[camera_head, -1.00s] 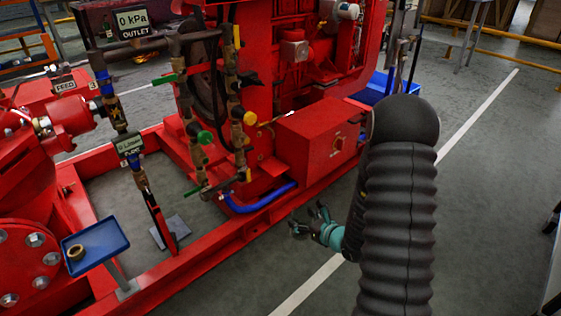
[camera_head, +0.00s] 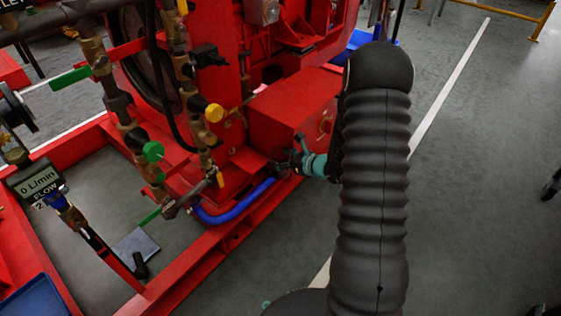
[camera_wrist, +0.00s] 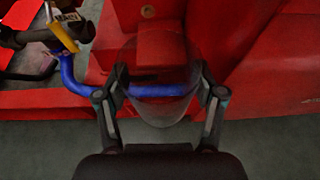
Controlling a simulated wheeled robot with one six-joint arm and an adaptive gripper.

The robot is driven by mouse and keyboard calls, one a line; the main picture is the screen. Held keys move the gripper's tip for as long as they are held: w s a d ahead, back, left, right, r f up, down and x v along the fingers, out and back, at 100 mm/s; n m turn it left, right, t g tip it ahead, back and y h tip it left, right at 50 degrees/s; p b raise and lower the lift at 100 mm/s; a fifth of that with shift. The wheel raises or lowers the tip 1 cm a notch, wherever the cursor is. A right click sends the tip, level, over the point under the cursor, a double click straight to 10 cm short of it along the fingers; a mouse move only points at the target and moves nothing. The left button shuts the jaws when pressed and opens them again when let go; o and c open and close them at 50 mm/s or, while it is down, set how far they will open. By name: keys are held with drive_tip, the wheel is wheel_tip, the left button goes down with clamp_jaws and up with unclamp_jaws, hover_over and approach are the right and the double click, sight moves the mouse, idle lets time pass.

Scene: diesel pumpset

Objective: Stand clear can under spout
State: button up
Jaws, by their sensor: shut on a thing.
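A clear can (camera_wrist: 160,108) shows as a faint see-through shape in the wrist view. My gripper (camera_wrist: 160,92) is shut on it, with one dark finger on each side. The can looks upright or nearly so; I cannot tell its exact tilt. Through it I see a blue pipe (camera_wrist: 76,76) and red metal. In the head view my gripper (camera_head: 293,156) is beside the red box (camera_head: 290,112), near the right end of the blue pipe (camera_head: 235,208). The can is too faint to make out there. I cannot pick out the spout for certain.
A red base rail (camera_head: 215,250) runs along the pumpset's near side. Brass valves with a green knob (camera_head: 153,151) and a yellow knob (camera_head: 214,113) stand left of my gripper. A yellow handle (camera_wrist: 61,35) is at the wrist view's upper left. Grey floor at right is open.

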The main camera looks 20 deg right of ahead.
sight(273, 155)
drive_tip(key=shift+w, duration=0.2)
drive_tip(key=shift+s+d+f, duration=0.1)
drive_tip(key=shift+d+f, duration=0.05)
drive_tip(key=shift+d, duration=0.05)
drive_tip(key=shift+r+b+x, duration=0.1)
drive_tip(key=shift+b+x, duration=0.8)
drive_tip(key=shift+x, duration=0.65)
drive_tip(key=shift+r+b+x, duration=0.15)
drive_tip(key=shift+b+x, duration=0.75)
drive_tip(key=shift+x, duration=0.65)
drive_tip(key=shift+w+a+f+b, duration=0.1)
drive_tip(key=shift+w+a+b, duration=0.3)
drive_tip(key=shift+w+a, duration=0.7)
drive_tip(key=shift+w+a+r+b, duration=0.1)
drive_tip(key=shift+w+a+b, duration=0.35)
drive_tip(key=shift+w+a, duration=0.65)
drive_tip(key=shift+w+a+f+b, duration=0.1)
drive_tip(key=shift+w+a+b, duration=0.45)
drive_tip(key=shift+w, duration=0.95)
drive_tip(key=shift+a, duration=0.1)
drive_tip(key=shift+f, duration=0.4)
drive_tip(key=o, duration=1.3)
drive_tip(key=shift+a, duration=0.1)
drive_tip(key=shift+c, duration=0.2)
drive_tip(key=shift+d, duration=0.3)
